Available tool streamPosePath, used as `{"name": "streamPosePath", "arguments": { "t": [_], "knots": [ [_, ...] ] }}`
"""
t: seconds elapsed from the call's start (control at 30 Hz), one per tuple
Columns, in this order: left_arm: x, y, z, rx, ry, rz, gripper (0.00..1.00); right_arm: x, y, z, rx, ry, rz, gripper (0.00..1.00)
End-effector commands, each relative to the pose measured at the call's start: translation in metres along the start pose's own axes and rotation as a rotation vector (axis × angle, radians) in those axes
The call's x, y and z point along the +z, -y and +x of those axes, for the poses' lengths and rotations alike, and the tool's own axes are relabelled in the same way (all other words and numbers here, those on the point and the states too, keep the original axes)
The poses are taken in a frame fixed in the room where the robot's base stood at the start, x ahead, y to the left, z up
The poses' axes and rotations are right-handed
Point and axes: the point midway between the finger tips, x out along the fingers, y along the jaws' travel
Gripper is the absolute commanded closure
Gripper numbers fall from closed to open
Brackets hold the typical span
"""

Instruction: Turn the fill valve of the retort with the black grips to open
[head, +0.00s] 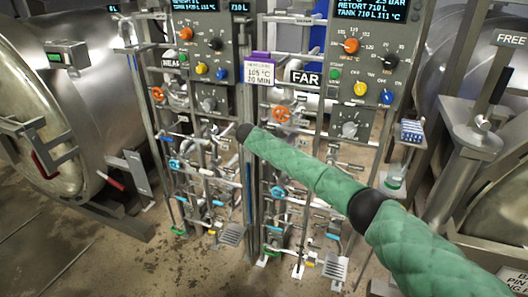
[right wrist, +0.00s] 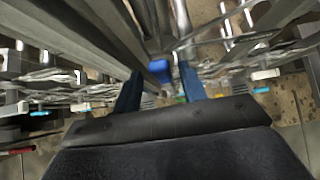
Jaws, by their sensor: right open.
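A retort (head: 480,125) at the right edge has a black grip (head: 502,85) on its upright lever. The retort at the left (head: 85,100) shows red grips (head: 45,165). Two pipe stands between them carry orange handwheels (head: 282,113) and several small blue-handled valves (head: 277,190). I cannot tell which is the fill valve. My right arm reaches from the lower right to the pipework between the stands; its gripper is not clear in the head view. In the right wrist view my right gripper (right wrist: 160,76) is open, its blue fingers apart among pipes. My left gripper is not in view.
Two control panels (head: 348,60) with knobs and displays stand above the pipes. A sign reading FAR (head: 305,78) hangs between them beside a purple-topped card (head: 260,72). Pipes and posts crowd the arm. The floor (head: 110,260) at the lower left is clear.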

Motion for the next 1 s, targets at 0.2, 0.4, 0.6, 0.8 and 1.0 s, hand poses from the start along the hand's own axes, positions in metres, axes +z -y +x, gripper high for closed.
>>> {"name": "streamPosePath", "arguments": {
  "t": [0.2, 0.4, 0.6, 0.8, 1.0],
  "knots": [
    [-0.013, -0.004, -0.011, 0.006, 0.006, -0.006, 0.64, -0.002, -0.001, -0.023, 0.001, 0.000, -0.001, 0.58],
    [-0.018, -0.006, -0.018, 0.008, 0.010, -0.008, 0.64, -0.002, -0.001, -0.033, 0.000, 0.000, -0.001, 0.58],
    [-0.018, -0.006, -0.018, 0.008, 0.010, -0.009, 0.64, -0.001, -0.001, -0.034, 0.000, -0.001, -0.002, 0.58],
    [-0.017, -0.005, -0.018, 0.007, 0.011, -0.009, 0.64, -0.009, 0.000, -0.030, 0.004, -0.010, 0.013, 0.58],
    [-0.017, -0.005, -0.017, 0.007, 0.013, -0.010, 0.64, -0.067, 0.003, -0.005, 0.037, -0.081, 0.142, 0.58]
  ]
}}
